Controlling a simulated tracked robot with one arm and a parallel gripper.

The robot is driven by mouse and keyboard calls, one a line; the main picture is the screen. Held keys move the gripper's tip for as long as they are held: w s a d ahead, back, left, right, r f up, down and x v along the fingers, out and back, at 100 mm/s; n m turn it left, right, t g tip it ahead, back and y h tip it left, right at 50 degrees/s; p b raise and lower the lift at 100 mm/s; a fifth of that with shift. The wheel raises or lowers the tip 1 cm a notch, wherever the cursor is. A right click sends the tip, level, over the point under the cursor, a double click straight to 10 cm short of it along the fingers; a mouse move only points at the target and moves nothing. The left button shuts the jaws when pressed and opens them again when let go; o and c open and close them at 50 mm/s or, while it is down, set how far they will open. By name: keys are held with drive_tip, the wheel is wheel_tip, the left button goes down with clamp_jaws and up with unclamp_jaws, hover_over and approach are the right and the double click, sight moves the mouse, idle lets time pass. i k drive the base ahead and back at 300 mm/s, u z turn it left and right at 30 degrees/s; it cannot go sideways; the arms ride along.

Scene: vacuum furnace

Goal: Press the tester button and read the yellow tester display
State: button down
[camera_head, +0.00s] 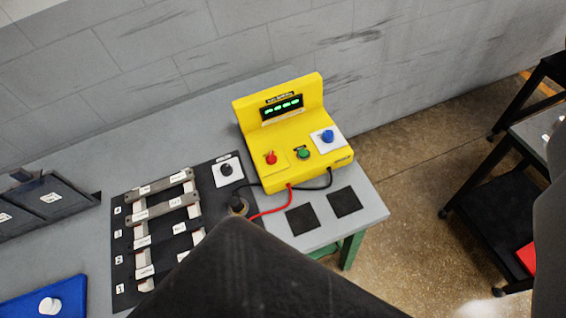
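The yellow tester (293,129) stands on the grey table in the middle of the view. Its dark display (282,107) shows small green characters, too small for me to read. On its sloped front are a red control (270,157) at the left, a green button (303,153) in the middle and a blue knob (328,136) on a white plate at the right. Nothing touches these controls. A large dark part of my arm or gripper (250,275) fills the bottom middle, below and apart from the tester. I cannot make out its fingertips.
A red lead (268,212) and black leads run from the tester to the left. A dark rack with labelled grey bars (160,208) lies left. Two black squares (301,220) lie in front. A grey wall is behind; dark shelving (487,200) stands right.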

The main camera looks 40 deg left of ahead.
sight(303, 153)
drive_tip(key=k, duration=0.6)
drive_tip(key=u, duration=0.65)
drive_tip(key=i, duration=1)
drive_tip(key=z, duration=0.05)
